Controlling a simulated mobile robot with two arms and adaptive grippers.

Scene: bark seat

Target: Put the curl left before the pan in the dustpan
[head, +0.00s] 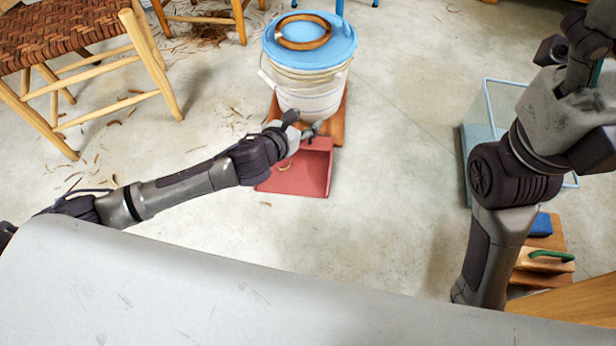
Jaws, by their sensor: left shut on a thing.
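The red dustpan (308,178) lies on the concrete floor in front of the white bucket. A small tan curl (284,167) shows inside its outline, seemingly on the pan's floor. Another small curl (265,204) lies on the floor just before the pan's near left edge. My left gripper (306,126) is at the back of the dustpan, shut at its handle end; its fingers hide most of what they hold. My right arm stands at the right, and its fingers do not show.
A white bucket (308,100) with a blue lid (334,45) stands behind the pan. A woven-seat chair (60,35) is at the left, with shavings scattered around it. A glassy bin (478,140) and a green-handled brush (545,262) are at the right.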

